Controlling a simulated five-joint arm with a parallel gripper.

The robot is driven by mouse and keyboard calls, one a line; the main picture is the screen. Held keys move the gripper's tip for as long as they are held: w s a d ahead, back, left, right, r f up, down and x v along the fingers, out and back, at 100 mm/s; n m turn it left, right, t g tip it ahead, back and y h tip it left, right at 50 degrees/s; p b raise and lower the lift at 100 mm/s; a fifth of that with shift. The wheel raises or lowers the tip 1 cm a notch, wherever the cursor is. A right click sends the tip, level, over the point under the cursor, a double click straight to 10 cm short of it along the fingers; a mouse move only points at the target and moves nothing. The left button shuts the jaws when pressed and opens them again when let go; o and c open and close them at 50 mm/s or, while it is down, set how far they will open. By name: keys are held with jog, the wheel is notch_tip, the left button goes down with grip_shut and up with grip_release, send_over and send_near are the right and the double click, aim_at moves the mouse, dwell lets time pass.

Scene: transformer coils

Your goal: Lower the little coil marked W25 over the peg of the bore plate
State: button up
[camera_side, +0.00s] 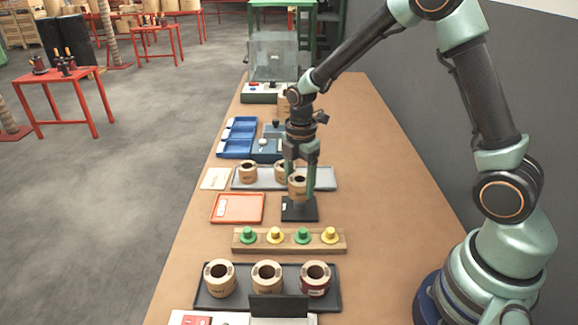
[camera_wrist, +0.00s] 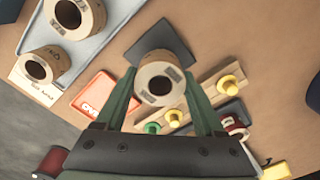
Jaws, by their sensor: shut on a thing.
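My gripper (camera_side: 300,190) is shut on a small tan coil (camera_side: 299,186), one finger on each side. The coil looks upright and stands over the dark square bore plate (camera_side: 299,213). In the wrist view the held coil (camera_wrist: 142,82) sits between the green fingers of my gripper (camera_wrist: 160,88), with the bore plate (camera_wrist: 178,45) partly hidden behind it. The coil hides most of the peg. I cannot tell whether the peg is inside the bore, and I cannot read the coil's mark.
Behind is a grey tray (camera_side: 325,181) with two more small coils. An orange-red tray (camera_side: 238,208) lies left. In front are a wooden rail (camera_side: 290,248) with green and yellow pegs and a dark tray (camera_side: 328,299) with three larger coils. The table's right side is clear.

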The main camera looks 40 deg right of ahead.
jog(key=shift+f, duration=0.15)
jog(key=shift+f, duration=0.7)
jog(key=o, duration=1.5)
notch_tip(320, 180, up, 9)
jog(key=shift+f, duration=0.1)
